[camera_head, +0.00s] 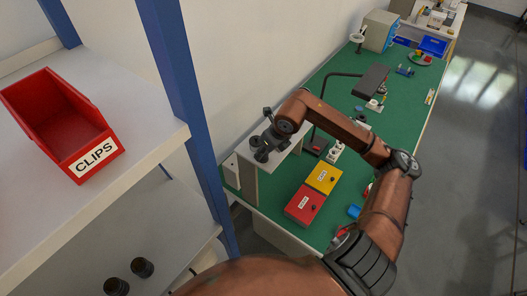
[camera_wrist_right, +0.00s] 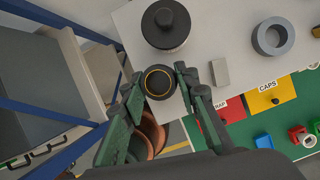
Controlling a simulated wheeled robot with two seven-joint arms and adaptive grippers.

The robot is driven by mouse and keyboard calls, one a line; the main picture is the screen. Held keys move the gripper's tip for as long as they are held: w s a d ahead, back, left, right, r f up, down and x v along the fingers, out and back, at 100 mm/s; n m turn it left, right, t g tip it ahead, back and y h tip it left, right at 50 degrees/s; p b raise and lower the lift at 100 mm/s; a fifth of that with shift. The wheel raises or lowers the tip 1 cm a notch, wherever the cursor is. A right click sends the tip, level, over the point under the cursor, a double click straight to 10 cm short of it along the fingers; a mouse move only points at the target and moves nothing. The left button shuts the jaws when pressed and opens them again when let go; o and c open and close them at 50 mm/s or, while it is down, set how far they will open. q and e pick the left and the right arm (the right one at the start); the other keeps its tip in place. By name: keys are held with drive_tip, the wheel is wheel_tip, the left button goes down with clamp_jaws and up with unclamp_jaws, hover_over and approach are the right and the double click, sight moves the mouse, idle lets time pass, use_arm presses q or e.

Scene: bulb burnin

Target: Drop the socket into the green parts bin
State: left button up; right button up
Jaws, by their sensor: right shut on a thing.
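My right gripper (camera_head: 262,148) is over the white stand at the near left end of the green bench. In the right wrist view the right gripper (camera_wrist_right: 160,80) is shut on a black round piece with a thin gold ring, which I take to be the socket (camera_wrist_right: 158,84). The socket sits between the fingertips, above or at the white top; I cannot tell whether it touches. I see no green parts bin in either view. My left gripper is not in view.
The white stand top (camera_wrist_right: 215,25) also holds a large black cylinder (camera_wrist_right: 166,24) and a grey ring (camera_wrist_right: 272,38). Red (camera_head: 304,204) and yellow (camera_head: 323,177) boxes are on the bench. A red CLIPS bin (camera_head: 62,122) is on the left rack with blue posts (camera_head: 180,85).

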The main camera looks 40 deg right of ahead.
drive_tip(key=o, duration=0.6)
drive_tip(key=shift+f, duration=0.15)
drive_tip(key=o, duration=0.5)
